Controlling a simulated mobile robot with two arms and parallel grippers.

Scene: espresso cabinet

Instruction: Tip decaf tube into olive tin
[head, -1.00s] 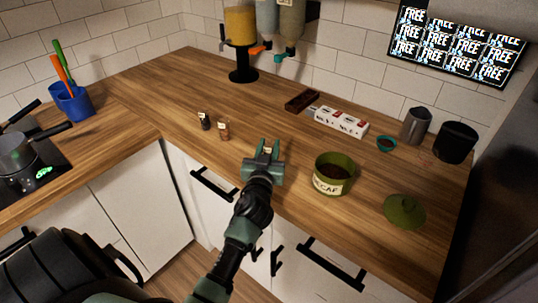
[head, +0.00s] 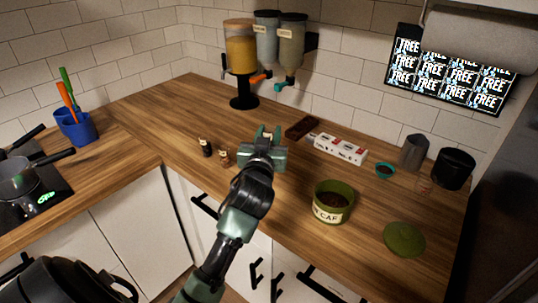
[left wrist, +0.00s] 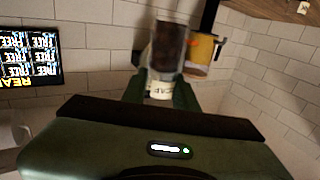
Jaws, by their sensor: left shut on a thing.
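My left gripper (head: 263,145) is above the counter, left of and behind the olive tin. It is shut on the decaf tube (left wrist: 168,45), a clear tube with dark brown contents and a pale label partly reading "CAF", which stands roughly upright in the left wrist view. In the head view the gripper mostly hides the tube. The olive tin (head: 334,215), labelled DECAF, stands open with dark contents inside. Its olive lid (head: 404,239) lies on the counter to the right. My right gripper is not seen.
Two small labelled tubes (head: 206,147) stand left of the gripper. Dispensers (head: 241,45) are at the back wall.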

